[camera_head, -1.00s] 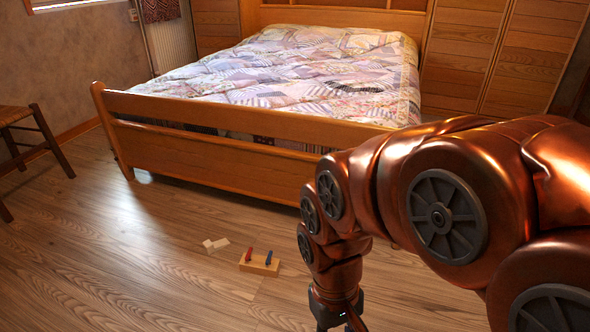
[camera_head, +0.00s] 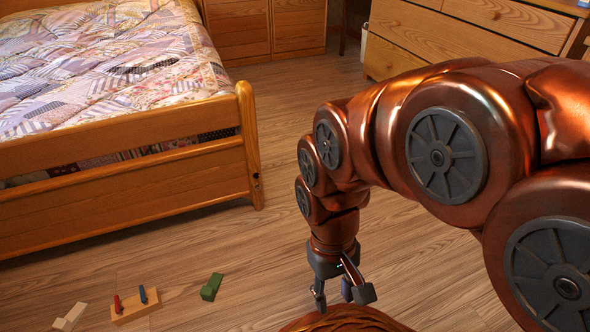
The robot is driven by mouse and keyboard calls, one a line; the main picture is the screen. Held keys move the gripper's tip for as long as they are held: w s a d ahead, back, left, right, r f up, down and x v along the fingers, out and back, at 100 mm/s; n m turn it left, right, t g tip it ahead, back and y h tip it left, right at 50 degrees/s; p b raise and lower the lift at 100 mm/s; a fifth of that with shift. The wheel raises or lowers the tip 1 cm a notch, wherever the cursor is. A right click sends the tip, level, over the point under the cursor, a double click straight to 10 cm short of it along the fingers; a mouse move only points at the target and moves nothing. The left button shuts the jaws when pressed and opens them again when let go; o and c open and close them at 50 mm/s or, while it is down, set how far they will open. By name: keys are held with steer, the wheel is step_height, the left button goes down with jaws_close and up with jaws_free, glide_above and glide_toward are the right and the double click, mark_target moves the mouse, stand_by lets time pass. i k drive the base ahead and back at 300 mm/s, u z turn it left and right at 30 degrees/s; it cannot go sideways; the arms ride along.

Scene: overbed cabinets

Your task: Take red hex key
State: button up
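A small upright red piece (camera_head: 117,304) stands in a light wooden block (camera_head: 131,312) on the floor at the lower left. It matches the red hex key in colour, but is too small to make out its exact shape. An upright blue piece (camera_head: 143,295) stands at the block's other end. My gripper (camera_head: 340,294) points down at the lower middle, well to the right of the block. Its fingers are spread apart, and I see no object clearly held between them.
A green block (camera_head: 211,287) lies between the wooden block and my gripper. Pale wooden pieces (camera_head: 69,318) lie at the far left. A round brown woven object (camera_head: 345,320) shows at the bottom edge below my gripper. The bed (camera_head: 130,195) and drawers (camera_head: 470,35) stand behind, with clear floor between.

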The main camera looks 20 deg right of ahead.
mark_target(118, 307)
steer(key=u, duration=1.45)
